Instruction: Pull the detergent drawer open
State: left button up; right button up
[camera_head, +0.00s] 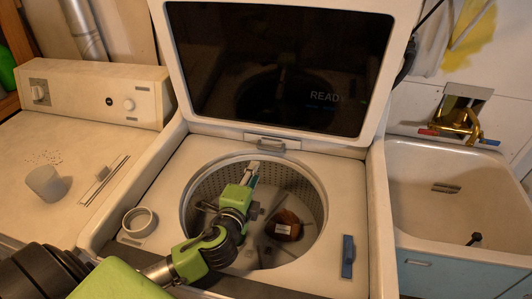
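The top-loading washer (330,161) has its lid raised, and the lid's dark glass (283,65) reads "READY". A small grey handle-like piece (272,144) sits on the washer's back rim below the lid; it looks like the detergent drawer front, and it appears shut. My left gripper (253,165), on a green and black arm, reaches over the open drum (310,186). Its tip is just below and left of the grey piece; I cannot tell whether they touch. Its fingers are too small to tell open from shut. My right gripper is not in view.
A brown object (284,225) lies in the drum. A round cup-like ring (139,222) and a blue piece (348,257) are on the washer top. A machine with knobs (90,95) holding a cup (45,184) stands left. A sink (455,205) stands right.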

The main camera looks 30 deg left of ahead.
pick_arm(q)
jog(key=p, duration=0.2)
send_near(274, 137)
notch_tip(274, 137, down, 4)
jog(key=w+a, duration=0.2)
jog(key=a, duration=0.1)
jog(key=shift+w, duration=0.9)
grip_shut()
